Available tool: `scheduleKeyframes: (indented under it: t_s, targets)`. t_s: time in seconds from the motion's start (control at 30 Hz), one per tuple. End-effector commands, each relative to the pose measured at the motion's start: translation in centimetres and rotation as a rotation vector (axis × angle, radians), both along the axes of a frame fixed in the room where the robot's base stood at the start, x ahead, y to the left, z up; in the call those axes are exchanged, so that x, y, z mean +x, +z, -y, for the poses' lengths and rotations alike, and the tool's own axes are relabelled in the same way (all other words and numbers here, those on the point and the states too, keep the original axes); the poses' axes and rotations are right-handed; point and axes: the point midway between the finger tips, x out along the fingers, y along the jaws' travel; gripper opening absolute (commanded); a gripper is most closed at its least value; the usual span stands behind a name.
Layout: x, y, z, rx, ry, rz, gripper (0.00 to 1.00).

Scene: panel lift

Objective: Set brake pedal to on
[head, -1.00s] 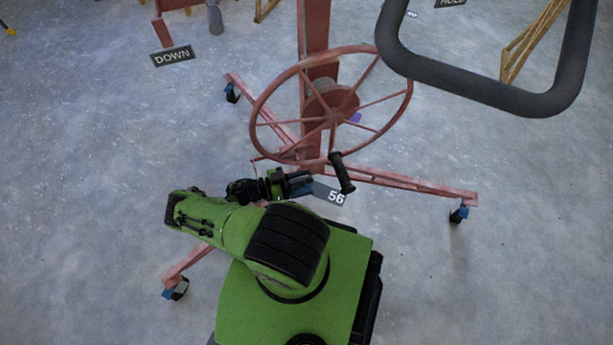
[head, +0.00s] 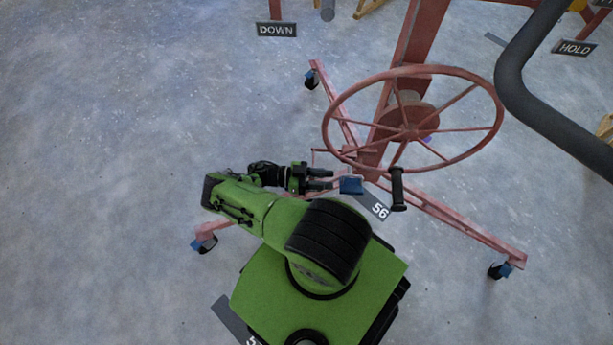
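A blue block (head: 351,185), which looks like a brake pedal, shows low in front of the red lift's post. Whether it is set on or off I cannot tell. My gripper (head: 333,180) points right, with its two dark fingers apart and nothing seen between them. Its fingertips are just left of the blue block in the picture; whether they touch it I cannot tell. The red panel lift (head: 420,35) has a large spoked handwheel (head: 412,118) with a black handle (head: 398,189).
Red legs on casters (head: 500,270) spread over the grey floor. Another caster (head: 205,244) stands left of my green base. A thick dark bar (head: 540,105) crosses the upper right. Signs read DOWN (head: 276,29), HOLD (head: 574,48) and 56 (head: 380,210). The floor at left is clear.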

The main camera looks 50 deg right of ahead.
Motion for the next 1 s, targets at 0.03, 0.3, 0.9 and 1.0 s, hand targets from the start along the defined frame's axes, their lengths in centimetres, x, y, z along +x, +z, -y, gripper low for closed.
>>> scheduleKeyframes:
  t_s: [0.03,0.3,0.9,1.0]
  targets:
    - [1.1,0.1,-0.6,-0.002,0.009,-0.002,0.36]
    - [4.6,0.0,-3.1,-0.001,0.003,0.002,0.36]
    - [4.9,0.1,-3.3,-0.001,0.001,0.0,0.36]
    - [5.4,0.4,-3.5,0.017,-0.006,0.008,0.36]
